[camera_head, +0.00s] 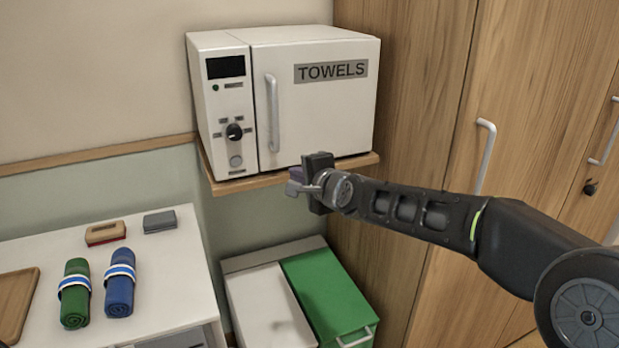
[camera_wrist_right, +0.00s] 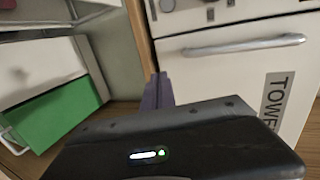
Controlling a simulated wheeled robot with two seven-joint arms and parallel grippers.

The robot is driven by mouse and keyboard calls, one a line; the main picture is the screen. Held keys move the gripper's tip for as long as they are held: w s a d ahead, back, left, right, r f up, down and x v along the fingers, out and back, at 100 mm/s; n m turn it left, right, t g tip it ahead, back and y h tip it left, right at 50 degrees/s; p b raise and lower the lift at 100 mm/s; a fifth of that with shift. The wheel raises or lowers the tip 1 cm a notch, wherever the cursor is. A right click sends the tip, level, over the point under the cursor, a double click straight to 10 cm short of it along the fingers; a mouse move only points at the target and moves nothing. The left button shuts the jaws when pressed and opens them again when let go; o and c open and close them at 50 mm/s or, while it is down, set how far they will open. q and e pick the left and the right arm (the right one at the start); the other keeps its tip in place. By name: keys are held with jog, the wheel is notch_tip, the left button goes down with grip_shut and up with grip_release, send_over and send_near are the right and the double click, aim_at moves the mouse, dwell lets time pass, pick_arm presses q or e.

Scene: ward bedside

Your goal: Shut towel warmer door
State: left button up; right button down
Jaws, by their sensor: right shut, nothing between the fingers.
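The white towel warmer (camera_head: 222,110) stands on a wooden wall shelf. Its door (camera_head: 320,105) carries a TOWELS label and a vertical grey handle (camera_head: 273,112) on its left side. The door looks flush with the body, with no clear gap showing. My right gripper (camera_head: 296,183) is shut and empty, just below and in front of the shelf. In the right wrist view, the gripper fingers (camera_wrist_right: 158,92) show beside the warmer, whose door (camera_wrist_right: 230,80) and handle (camera_wrist_right: 236,44) appear turned sideways. I cannot tell whether the fingers touch anything. My left gripper is not in view.
The wooden shelf (camera_head: 225,186) juts out under the warmer. Below stand bins with a white lid (camera_head: 268,305) and a green lid (camera_head: 325,285). At left, a white table (camera_head: 165,255) holds rolled green (camera_head: 75,290) and blue (camera_head: 119,285) towels. Wooden cabinets (camera_head: 405,120) stand at right.

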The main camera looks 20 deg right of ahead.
jog(key=p+v, duration=0.2)
jog(key=v, duration=0.4)
jog(key=shift+a, duration=0.2)
jog(key=shift+s, duration=0.1)
jog(key=s+a+f+n+g, duration=0.2)
jog(key=s+a+f+n, duration=0.15)
jog(key=f, duration=0.75)
jog(key=s+a+f+n+g+y, duration=0.1)
jog(key=s+a+f+n+g, duration=0.3)
jog(key=f, duration=0.7)
jog(key=s+a+f+n, duration=0.2)
jog(key=f+n, duration=0.4)
jog(key=f, duration=0.4)
jog(key=s+a+f+g, duration=0.2)
jog(key=s+f+g, duration=0.1)
jog(key=s+f, duration=0.7)
jog(key=s+a+f+n+g+y, duration=0.1)
jog(key=s+f+g, duration=0.3)
jog(key=s+f, duration=0.6)
jog(key=s+a, duration=0.1)
jog(key=s, duration=0.3)
jog(key=shift+s+a+g, duration=0.3)
jog(key=shift+s+a, duration=0.05)
jog(key=shift+s, duration=0.05)
